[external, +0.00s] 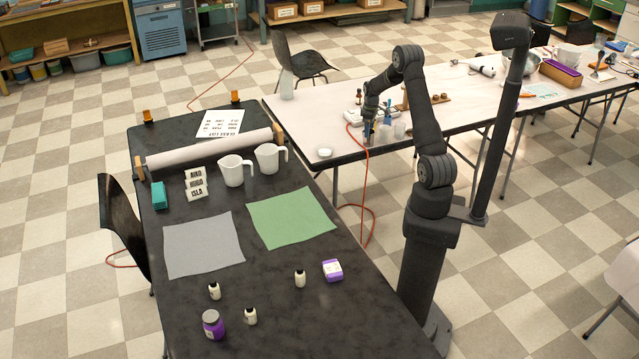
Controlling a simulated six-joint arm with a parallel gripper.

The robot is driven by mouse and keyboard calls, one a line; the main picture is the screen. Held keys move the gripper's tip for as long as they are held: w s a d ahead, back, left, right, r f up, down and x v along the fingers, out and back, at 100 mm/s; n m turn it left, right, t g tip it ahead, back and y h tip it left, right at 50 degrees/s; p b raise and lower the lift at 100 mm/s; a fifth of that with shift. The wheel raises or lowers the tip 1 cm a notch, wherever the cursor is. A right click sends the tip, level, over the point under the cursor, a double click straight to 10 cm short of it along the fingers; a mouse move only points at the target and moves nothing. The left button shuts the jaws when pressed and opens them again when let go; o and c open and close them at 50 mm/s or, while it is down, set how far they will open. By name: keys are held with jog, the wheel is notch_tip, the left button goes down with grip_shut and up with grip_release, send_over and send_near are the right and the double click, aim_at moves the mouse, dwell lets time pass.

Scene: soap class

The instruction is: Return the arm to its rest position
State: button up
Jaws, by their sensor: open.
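My arm rises from its base beside the dark table (290,290) and reaches over the white table (340,88). It bends at the top and points down. My gripper (368,128) is low over the front edge area of the white table, close to small clear cups (399,130). The fingers are small and dark here. I see nothing clearly held between them. Whether the fingertips touch anything on the table cannot be told.
A white power strip (354,116) with a red cord lies by my gripper. A small white dish (325,153) is left of it. A dark post stands right of my arm. The dark table holds two white pitchers (232,171), cloths and bottles.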

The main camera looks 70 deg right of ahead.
jog(key=shift+r, duration=0.75)
